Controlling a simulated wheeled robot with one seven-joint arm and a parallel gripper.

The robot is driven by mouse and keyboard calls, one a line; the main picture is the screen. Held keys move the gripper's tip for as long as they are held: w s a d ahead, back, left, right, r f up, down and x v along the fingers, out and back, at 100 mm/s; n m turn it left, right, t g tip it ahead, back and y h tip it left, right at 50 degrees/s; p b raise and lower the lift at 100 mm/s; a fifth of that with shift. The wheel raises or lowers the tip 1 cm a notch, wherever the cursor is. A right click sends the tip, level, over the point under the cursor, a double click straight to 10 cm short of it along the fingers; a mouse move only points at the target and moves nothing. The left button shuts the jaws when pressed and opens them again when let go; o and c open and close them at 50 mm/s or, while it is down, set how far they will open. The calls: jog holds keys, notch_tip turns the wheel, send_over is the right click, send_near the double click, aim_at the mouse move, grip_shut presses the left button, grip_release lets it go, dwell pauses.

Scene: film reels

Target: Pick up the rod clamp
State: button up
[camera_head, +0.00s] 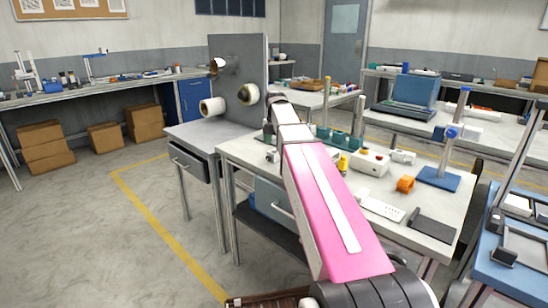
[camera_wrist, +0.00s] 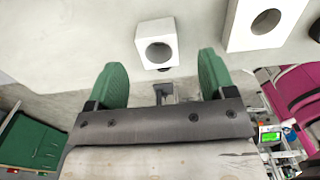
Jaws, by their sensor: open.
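In the wrist view, my gripper (camera_wrist: 161,60) has its two green fingers spread wide, with nothing held between them. A small white block with a round hole (camera_wrist: 157,30) shows just ahead of the fingertips, between them in the picture; it may be the rod clamp, but I cannot be sure. A small dark piece (camera_wrist: 163,92) shows below it, between the fingers. In the head view, my pink arm reaches over the near worktable, and the gripper is mostly hidden beyond the arm's far end.
A larger white block with a hole (camera_wrist: 240,28) is at right in the wrist view. The near worktable (camera_head: 400,222) also holds an orange part (camera_head: 405,184), a blue stand (camera_head: 437,178), a control box (camera_head: 370,162) and green-based posts. A grey panel (camera_head: 236,75) stands behind left.

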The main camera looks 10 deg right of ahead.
aim_at(274, 152)
jog(key=shift+a+f, duration=0.15)
jog(key=shift+f, duration=1.1)
jog(key=shift+a+f, duration=0.15)
jog(key=shift+f, duration=1.1)
jog(key=c, duration=1.1)
jog(key=shift+c, duration=0.2)
jog(key=shift+r, duration=0.15)
